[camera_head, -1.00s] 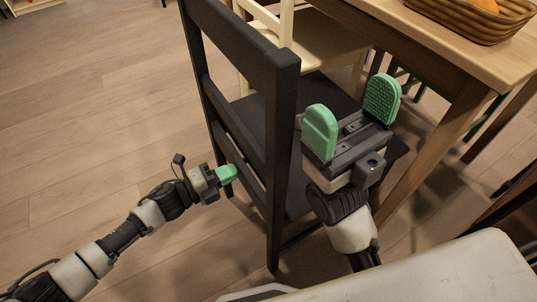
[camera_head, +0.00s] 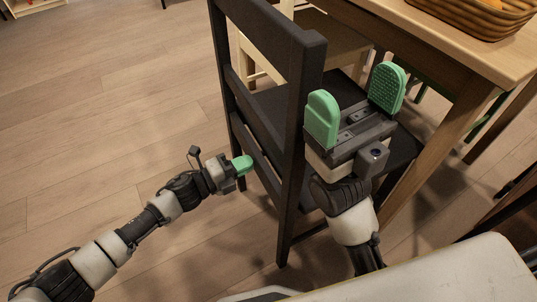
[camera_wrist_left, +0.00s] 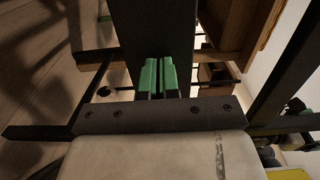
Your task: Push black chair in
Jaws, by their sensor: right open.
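The black chair (camera_head: 296,150) stands upright at the near side of the wooden table (camera_head: 425,55), its back toward me and its seat partly under the table edge. Its dark back also fills the upper middle of the left wrist view (camera_wrist_left: 150,30). My left gripper (camera_head: 243,165) has its green fingers together at the lower back slats, touching or very close to them; contact is unclear. The fingers also show side by side in the left wrist view (camera_wrist_left: 161,75). My right gripper (camera_head: 355,104) is open and empty, to the right of the chair back, covering part of the seat.
A wicker basket (camera_head: 478,18) sits on the table. A table leg (camera_head: 432,150) stands right of the chair. A pale chair (camera_head: 330,42) is behind the black one. The wooden floor at left (camera_head: 100,120) is clear.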

